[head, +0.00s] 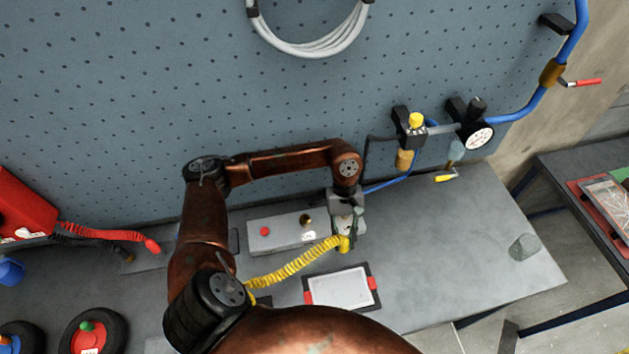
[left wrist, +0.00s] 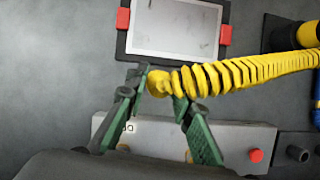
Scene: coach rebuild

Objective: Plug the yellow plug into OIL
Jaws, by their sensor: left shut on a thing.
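The yellow plug (head: 344,243) is at the end of a coiled yellow cable (head: 290,268). My left gripper (head: 345,228) is shut on the plug, which hangs in front of the grey box. In the left wrist view the plug (left wrist: 158,83) sits between the green finger pads of the left gripper (left wrist: 162,95). The grey box (head: 283,235) has a red button, a brass fitting and a pale round spot on top. Its right end is hidden behind the gripper. A small marking shows in the wrist view, but I cannot read OIL anywhere.
A tablet with red corners (head: 341,288) lies in front of the box. A regulator and gauge (head: 480,136) hang on the pegboard behind. A red coiled cable (head: 105,233) lies left. Right-hand bench top is mostly clear.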

